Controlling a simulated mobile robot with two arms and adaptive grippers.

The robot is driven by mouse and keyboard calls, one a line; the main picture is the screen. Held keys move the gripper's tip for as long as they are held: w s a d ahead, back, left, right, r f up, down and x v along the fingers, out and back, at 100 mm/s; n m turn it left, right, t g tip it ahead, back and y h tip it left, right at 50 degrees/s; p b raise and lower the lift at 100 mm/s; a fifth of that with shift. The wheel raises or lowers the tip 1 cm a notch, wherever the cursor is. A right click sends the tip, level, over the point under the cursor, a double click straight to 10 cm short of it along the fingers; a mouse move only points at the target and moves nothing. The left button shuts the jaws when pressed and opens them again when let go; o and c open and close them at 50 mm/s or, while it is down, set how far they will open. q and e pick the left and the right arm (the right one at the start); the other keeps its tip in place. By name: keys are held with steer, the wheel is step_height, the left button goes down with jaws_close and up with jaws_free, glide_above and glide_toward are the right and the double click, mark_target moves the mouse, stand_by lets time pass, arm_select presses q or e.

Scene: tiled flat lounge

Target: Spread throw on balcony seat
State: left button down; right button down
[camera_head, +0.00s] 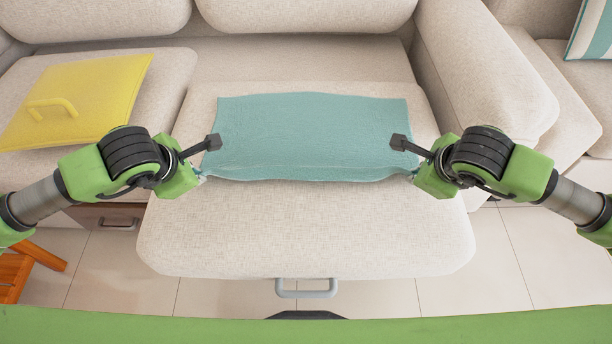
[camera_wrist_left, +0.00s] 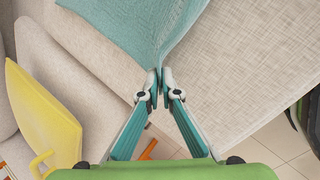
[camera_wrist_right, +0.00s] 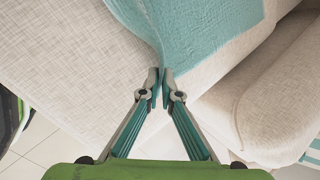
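The teal throw (camera_head: 312,135) lies across the middle of the beige seat (camera_head: 305,235), spread wide with its front edge slightly raised or bunched. My left gripper (camera_head: 203,176) is at the throw's front left corner; in the left wrist view its fingertips (camera_wrist_left: 160,88) are closed together on the tip of that corner. My right gripper (camera_head: 413,176) is at the front right corner; in the right wrist view its fingertips (camera_wrist_right: 160,88) are closed together on the cloth edge. The front part of the seat is bare.
A yellow cushion (camera_head: 78,100) with a handle lies on the seat section at left. A beige armrest (camera_head: 490,75) stands at right. A grey handle (camera_head: 306,290) sticks out below the seat front. A wooden piece (camera_head: 30,265) stands on the tiled floor at lower left.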

arm_select(q)
steer(key=shift+s+f, duration=0.2)
steer(key=shift+f, duration=0.05)
arm_select(e)
steer(key=shift+s+f, duration=0.25)
arm_select(q)
steer(key=c, duration=2)
jaws_free()
arm_select(e)
steer(key=c, duration=2)
jaws_free()
